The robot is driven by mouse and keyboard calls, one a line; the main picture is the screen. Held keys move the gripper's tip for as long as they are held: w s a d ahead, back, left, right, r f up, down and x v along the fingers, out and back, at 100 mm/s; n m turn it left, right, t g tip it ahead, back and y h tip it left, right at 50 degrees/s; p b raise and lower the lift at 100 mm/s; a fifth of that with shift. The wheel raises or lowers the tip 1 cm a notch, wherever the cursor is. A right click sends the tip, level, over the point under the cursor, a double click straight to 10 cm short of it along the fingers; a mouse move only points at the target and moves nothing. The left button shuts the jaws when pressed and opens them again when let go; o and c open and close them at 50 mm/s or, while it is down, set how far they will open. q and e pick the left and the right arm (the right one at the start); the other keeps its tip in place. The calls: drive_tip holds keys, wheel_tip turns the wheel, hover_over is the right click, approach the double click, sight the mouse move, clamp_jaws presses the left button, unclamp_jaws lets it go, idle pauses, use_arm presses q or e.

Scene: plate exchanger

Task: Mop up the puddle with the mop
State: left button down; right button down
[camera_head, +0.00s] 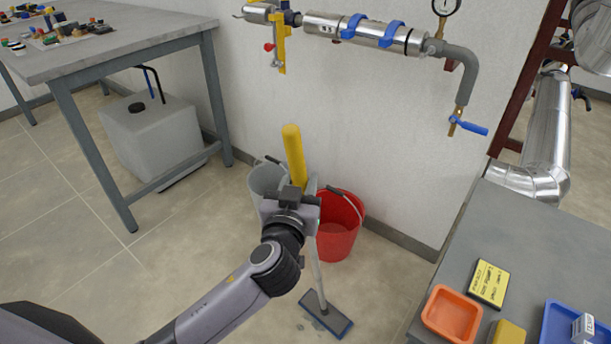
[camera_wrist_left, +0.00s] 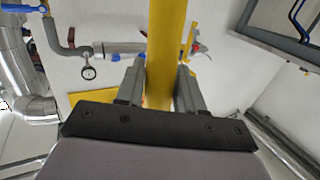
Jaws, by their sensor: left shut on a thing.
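The mop has a yellow upper handle (camera_head: 294,155), a pale shaft (camera_head: 317,265) and a flat dark blue-grey head (camera_head: 326,314). It leans slightly, its head low at the floor. My left gripper (camera_head: 305,195) is shut on the yellow handle; in the left wrist view, the handle (camera_wrist_left: 165,50) passes between the two fingers (camera_wrist_left: 158,90). The puddle (camera_head: 302,325) shows as small dark wet patches on the floor, just left of and below the mop head. The head may cover part of it. My right gripper is not in view.
A red bucket (camera_head: 338,228) and a grey bucket (camera_head: 266,178) stand by the wall behind the mop. A grey table (camera_head: 120,45) is at upper left, with a white tank (camera_head: 150,135) under it. A grey bench (camera_head: 545,225) with trays is at right. Pipes run along the wall.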

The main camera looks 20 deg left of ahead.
use_arm(q)
drive_tip(key=shift+s+a+b, duration=0.5)
drive_tip(key=shift+s+a, duration=0.95)
drive_tip(key=shift+s, duration=2.45)
drive_tip(key=shift+s+a+b, duration=0.5)
drive_tip(key=shift+s+a, duration=0.9)
drive_tip(key=shift+s, duration=2.5)
drive_tip(key=shift+r+p, duration=2.1)
drive_tip(key=shift+r, duration=0.75)
drive_tip(key=shift+w+r, duration=0.1)
